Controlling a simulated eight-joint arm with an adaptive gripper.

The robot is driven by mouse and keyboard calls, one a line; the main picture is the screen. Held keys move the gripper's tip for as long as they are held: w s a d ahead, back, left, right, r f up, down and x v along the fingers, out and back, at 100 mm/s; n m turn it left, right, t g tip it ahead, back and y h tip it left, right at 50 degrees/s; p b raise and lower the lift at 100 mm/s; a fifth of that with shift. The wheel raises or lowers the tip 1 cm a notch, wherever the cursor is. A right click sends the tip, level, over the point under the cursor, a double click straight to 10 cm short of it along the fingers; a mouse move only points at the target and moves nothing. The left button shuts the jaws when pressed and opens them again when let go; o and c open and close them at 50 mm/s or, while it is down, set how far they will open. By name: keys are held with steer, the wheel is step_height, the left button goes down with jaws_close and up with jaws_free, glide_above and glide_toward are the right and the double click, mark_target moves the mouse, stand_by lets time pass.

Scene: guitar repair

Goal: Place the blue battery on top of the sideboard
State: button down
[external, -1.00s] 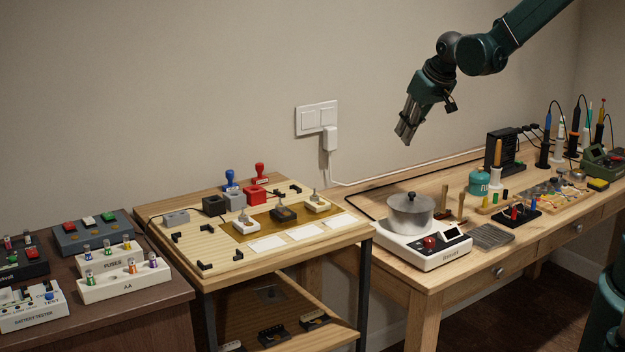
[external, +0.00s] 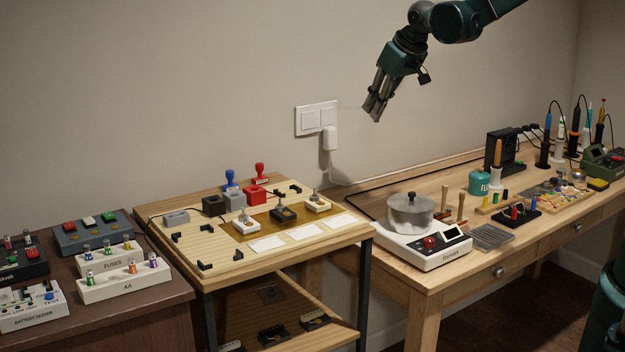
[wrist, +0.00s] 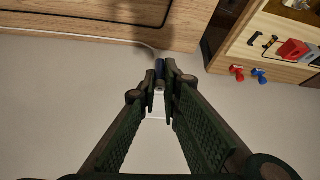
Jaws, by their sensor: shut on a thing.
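My gripper (external: 372,113) is high in front of the wall, above and behind the left end of the workbench, pointing down. In the wrist view its fingertips (wrist: 166,78) are closed on a small dark blue cylinder, the blue battery (wrist: 159,69). The battery is too small to make out in the external view. The dark brown sideboard (external: 170,312) is at the lower left of the external view, well to the left of my gripper.
The sideboard carries a fuse rack (external: 110,263), an AA rack (external: 125,285), a battery tester (external: 30,312) and button boxes. Its front right corner looks bare. A wooden stamp table (external: 215,257) stands between it and the workbench (external: 460,170).

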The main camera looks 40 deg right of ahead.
steer(key=s+a+n+g+y+p, duration=0.15)
steer(key=a+n+y+p, duration=0.35)
steer(key=a, duration=3.9)
steer(key=s+a+n+g+p, duration=0.1)
steer(key=s+a+n, duration=0.1)
steer(key=s+a, duration=0.75)
steer(key=s+a+n+g, duration=0.1)
steer(key=s+a+n, duration=0.3)
steer(key=a, duration=1)
steer(key=s+a+n+p, duration=0.1)
steer(key=s+a, duration=0.7)
steer(key=a, duration=0.4)
steer(key=shift+w+a+f, duration=0.1)
steer(key=shift+a+f, duration=0.05)
steer(key=shift+f, duration=1.3)
steer(key=shift+a+f, duration=0.1)
steer(key=shift+f, duration=1.3)
steer(key=shift+f+b, duration=0.35)
steer(key=shift+f, duration=2.75)
steer(key=shift+f, duration=0.1)
